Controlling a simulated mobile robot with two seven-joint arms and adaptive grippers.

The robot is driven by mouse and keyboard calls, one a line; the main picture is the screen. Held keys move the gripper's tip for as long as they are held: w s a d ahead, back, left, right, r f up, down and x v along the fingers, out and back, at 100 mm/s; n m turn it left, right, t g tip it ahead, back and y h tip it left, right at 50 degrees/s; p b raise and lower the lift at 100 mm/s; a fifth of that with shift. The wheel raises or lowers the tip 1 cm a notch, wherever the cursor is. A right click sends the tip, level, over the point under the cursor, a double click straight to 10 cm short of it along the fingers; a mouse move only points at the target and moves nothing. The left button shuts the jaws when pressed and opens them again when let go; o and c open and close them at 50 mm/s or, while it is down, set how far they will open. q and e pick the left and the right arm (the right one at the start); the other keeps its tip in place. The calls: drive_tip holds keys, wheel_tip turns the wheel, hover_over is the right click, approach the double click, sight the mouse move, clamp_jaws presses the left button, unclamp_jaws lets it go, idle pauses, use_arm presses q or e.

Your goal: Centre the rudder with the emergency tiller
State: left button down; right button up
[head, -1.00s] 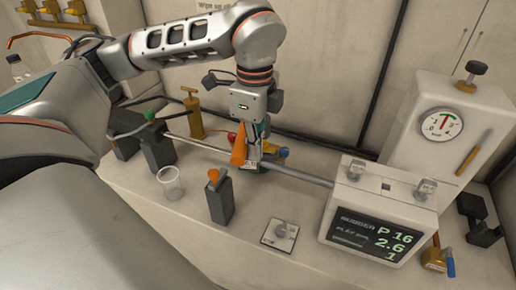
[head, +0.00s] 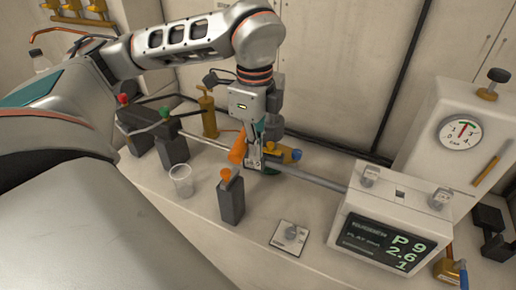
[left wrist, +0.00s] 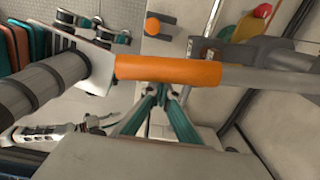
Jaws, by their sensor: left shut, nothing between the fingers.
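The emergency tiller shows its orange grip (head: 237,149) just left of my left gripper (head: 260,167) in the head view. In the left wrist view the orange grip (left wrist: 168,71) lies on a grey bar, across the front of my teal fingers (left wrist: 160,110). The left gripper is shut with nothing between its fingers, close beside the grip; I cannot tell whether they touch. The rudder display (head: 385,243) reads P 9, with 2.6 and 1 below. A steel rod (head: 315,180) runs behind the fingers to the display box. The rudder is not in view. My right gripper is not in view.
A gauge cabinet (head: 455,165) is at right. A brass pump (head: 208,116) stands behind the rod.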

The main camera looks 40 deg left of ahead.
sight(240, 137)
use_arm(q)
drive_tip(key=shift+a, duration=0.15)
drive_tip(key=shift+s+a, duration=0.55)
drive_tip(key=shift+a, duration=0.35)
drive_tip(key=shift+s+a, duration=0.15)
drive_tip(key=shift+a, duration=0.35)
drive_tip(key=shift+s+a, duration=0.15)
drive_tip(key=shift+a, duration=0.15)
drive_tip(key=shift+w+d, duration=0.3)
drive_tip(key=shift+d, duration=0.35)
drive_tip(key=shift+w+d, duration=0.25)
drive_tip(key=shift+d, duration=0.35)
